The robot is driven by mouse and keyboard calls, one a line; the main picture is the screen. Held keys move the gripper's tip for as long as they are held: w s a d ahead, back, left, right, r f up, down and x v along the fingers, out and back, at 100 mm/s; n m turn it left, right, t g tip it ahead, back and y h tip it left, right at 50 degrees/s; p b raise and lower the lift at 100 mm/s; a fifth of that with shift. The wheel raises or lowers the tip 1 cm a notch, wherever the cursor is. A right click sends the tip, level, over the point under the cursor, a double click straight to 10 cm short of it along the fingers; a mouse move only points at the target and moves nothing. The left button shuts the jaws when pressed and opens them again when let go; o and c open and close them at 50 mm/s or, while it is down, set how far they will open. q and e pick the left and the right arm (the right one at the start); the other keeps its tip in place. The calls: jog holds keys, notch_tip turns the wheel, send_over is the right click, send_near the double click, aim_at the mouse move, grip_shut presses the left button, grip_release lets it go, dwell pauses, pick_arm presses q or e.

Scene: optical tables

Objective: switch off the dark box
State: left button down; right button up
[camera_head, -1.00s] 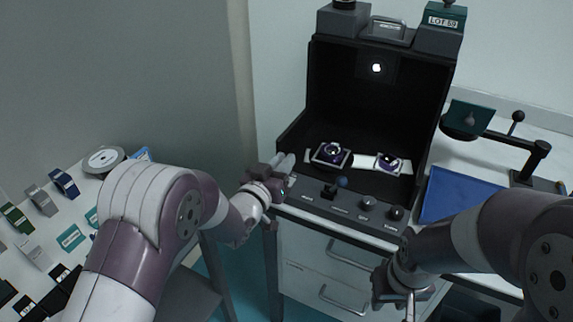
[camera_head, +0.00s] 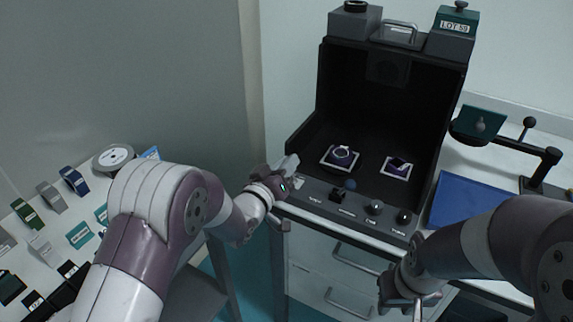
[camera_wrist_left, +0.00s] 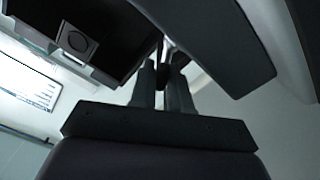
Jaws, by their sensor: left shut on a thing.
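The dark box (camera_head: 385,60) stands open towards me, black inside. My left gripper (camera_head: 287,168) is at the left end of this panel. In the left wrist view its fingers (camera_wrist_left: 166,62) are closed on a small dark control, mostly hidden between the tips. My right gripper (camera_head: 418,298) hangs below the panel, in front of the drawers; its fingers are too unclear to judge.
Two framed pieces (camera_head: 341,157) (camera_head: 397,167) lie inside the box. A blue mat (camera_head: 468,200) and a stand with a dark arm (camera_head: 515,146) are on the right. A side table at left holds several small blocks (camera_head: 74,181) and a round disc (camera_head: 113,157).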

pick_arm(q)
jog(key=c, duration=1.2)
grip_release()
jog(key=p+v, duration=0.1)
jog(key=v, duration=1.1)
jog(key=shift+s+a, duration=0.2)
jog(key=shift+s, duration=0.15)
